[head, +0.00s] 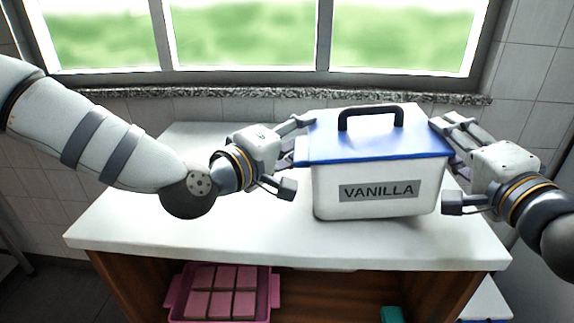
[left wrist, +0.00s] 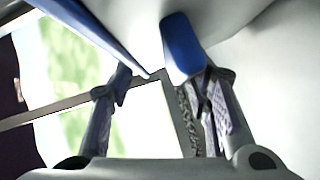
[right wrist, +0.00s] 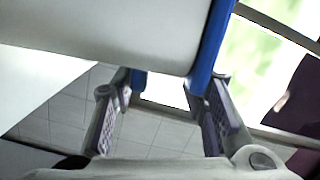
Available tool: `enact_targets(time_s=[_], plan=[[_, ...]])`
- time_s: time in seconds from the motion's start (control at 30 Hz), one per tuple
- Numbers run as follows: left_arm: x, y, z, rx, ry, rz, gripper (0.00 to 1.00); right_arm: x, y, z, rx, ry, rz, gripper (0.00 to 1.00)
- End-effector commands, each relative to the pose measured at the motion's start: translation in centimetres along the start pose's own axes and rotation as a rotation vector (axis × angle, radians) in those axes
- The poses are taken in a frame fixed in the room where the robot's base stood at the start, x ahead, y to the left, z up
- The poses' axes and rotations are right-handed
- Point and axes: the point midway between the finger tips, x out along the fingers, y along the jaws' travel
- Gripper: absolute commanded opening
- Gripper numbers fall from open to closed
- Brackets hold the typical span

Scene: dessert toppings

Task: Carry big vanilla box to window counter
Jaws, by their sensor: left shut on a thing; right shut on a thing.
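The big vanilla box (head: 375,188) is white with a blue lid (head: 370,140), a dark handle and a grey VANILLA label. It appears upright, over or on the white counter (head: 220,225) below the window; I cannot tell if its base touches. My left gripper (head: 292,153) is shut on the box's left side, at a blue part that shows in the left wrist view (left wrist: 183,48). My right gripper (head: 442,163) is shut on its right side; the blue part there shows in the right wrist view (right wrist: 210,50).
A granite window sill (head: 270,93) runs behind the counter under the window (head: 245,35). A pink tray (head: 275,290) with pink blocks sits on the shelf below. A teal item (head: 391,314) is beside it. The counter's left part is clear.

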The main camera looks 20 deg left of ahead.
Motion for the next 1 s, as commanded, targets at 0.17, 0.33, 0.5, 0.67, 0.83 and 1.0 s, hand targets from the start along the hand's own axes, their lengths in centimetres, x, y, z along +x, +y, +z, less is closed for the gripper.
enact_targets(time_s=[0.17, 0.33, 0.5, 0.67, 0.83, 1.0], plan=[[-0.02, 0.36, 0.65, 0.010, -0.017, 0.009, 0.65, -0.07, -0.24, 0.72, -0.003, -0.018, -0.009, 0.60], [-0.01, 0.21, 0.38, 0.007, -0.010, 0.007, 0.65, -0.04, -0.27, 0.38, -0.003, -0.010, -0.010, 0.60], [0.00, 0.12, 0.24, 0.005, -0.006, 0.005, 0.65, -0.01, -0.28, 0.18, -0.003, -0.005, -0.010, 0.60], [0.00, 0.07, 0.17, 0.004, -0.004, 0.005, 0.87, -0.01, -0.28, 0.08, -0.003, -0.002, -0.010, 0.60], [0.00, 0.05, 0.13, 0.004, -0.003, 0.004, 0.98, 0.00, -0.29, 0.02, -0.004, -0.001, -0.010, 0.60], [0.00, 0.04, 0.11, 0.003, -0.003, 0.004, 0.98, 0.00, -0.29, -0.01, -0.004, 0.000, -0.010, 0.60]])
